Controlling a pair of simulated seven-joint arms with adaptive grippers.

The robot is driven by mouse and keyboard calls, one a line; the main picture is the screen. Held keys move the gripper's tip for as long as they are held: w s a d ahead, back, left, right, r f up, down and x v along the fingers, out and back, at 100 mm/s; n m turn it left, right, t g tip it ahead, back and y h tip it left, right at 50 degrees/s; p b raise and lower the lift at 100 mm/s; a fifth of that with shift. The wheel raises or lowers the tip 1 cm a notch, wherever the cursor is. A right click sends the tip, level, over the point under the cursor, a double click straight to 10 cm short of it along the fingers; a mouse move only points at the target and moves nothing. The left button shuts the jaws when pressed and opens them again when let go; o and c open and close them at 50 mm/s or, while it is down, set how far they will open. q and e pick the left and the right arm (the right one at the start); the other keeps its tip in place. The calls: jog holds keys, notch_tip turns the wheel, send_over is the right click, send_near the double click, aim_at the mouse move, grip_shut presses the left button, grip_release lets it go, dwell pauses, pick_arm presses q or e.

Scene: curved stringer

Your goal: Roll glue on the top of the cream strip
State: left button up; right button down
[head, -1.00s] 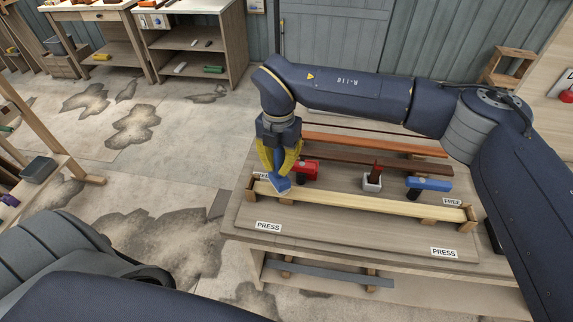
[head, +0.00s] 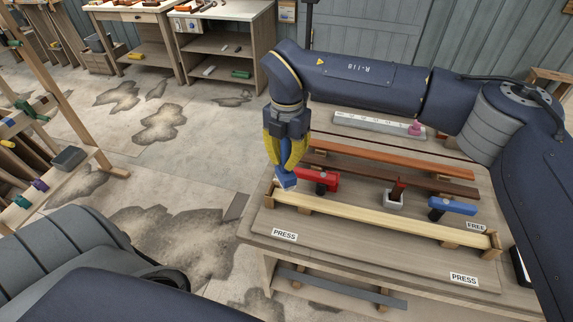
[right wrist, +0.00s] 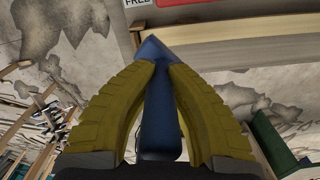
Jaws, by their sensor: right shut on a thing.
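The cream strip (head: 385,220) lies lengthwise on the bench between small wooden end blocks. My right gripper (head: 286,165) has yellow fingers shut on a blue tool (head: 284,181), which points down at the strip's left end. I cannot tell whether the tool touches the strip. In the right wrist view the blue tool (right wrist: 157,105) sits between both fingers (right wrist: 160,75), its wide angular end pointing away, beside the cream strip (right wrist: 235,45). Its working face is hidden. My left gripper is out of view.
A red clamp (head: 318,180), a pale pot (head: 394,201) and a blue clamp (head: 452,207) stand just behind the strip. Orange (head: 390,163) and brown (head: 400,180) strips lie farther back. PRESS (head: 284,235) and FREE (head: 476,227) labels mark the bench (head: 350,239).

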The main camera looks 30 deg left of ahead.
jog(key=shift+r, duration=1.15)
jog(key=shift+s+a, duration=0.1)
dwell(0.8)
